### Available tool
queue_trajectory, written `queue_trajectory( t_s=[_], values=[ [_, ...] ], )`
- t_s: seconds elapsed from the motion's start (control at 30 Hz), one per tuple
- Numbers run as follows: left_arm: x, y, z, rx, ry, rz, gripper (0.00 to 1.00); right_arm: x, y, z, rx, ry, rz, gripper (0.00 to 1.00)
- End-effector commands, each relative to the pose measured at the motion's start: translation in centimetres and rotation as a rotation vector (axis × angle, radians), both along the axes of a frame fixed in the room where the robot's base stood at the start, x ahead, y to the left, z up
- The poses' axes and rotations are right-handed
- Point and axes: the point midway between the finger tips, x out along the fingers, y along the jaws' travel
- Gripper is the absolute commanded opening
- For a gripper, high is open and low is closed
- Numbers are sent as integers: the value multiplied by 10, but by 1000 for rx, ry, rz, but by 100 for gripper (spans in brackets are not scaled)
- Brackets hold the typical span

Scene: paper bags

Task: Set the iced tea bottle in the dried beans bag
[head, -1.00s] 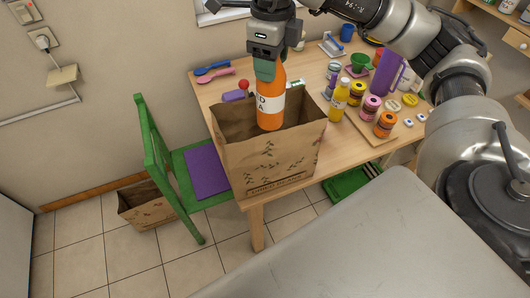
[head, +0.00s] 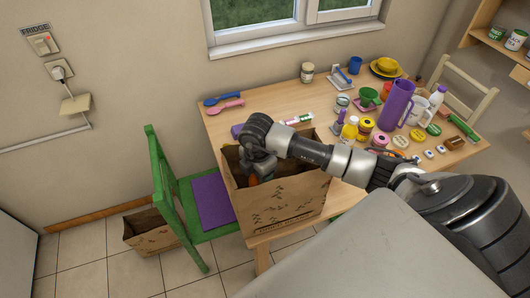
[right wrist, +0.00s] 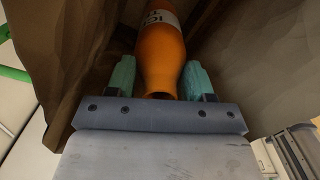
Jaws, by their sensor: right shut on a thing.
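A tall brown paper bag with a printed plant pattern (head: 285,205) stands open on the near left part of the table; its lettering is too small to read. My right gripper (head: 259,170) reaches down into the bag's mouth at its left side. In the right wrist view its two teal fingers (right wrist: 160,78) are shut on the orange iced tea bottle (right wrist: 161,52), which has a white label. The bottle is inside the bag walls. Only a bit of orange shows in the head view; the bottle's base is hidden. My left gripper is not in view.
A second paper bag (head: 150,231) stands on the floor behind the green chair (head: 178,195). Blue and pink spoons (head: 226,106) lie at the back left.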

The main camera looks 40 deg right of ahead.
Motion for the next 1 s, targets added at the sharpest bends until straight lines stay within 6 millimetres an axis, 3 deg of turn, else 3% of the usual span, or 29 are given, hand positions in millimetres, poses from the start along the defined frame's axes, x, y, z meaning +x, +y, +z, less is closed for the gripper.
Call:
queue_trajectory(
  t_s=[0.5, 0.9, 0.93, 1.0],
  values=[
    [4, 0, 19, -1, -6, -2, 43, 0, 1, -65, 1, 2, 4, 11],
    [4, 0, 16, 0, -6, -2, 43, 0, 0, -74, 0, 0, 6, 11],
    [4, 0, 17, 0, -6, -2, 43, 0, 0, -72, 0, 0, 6, 57],
    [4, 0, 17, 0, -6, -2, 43, 0, 0, -72, 0, 0, 6, 68]
  ],
)
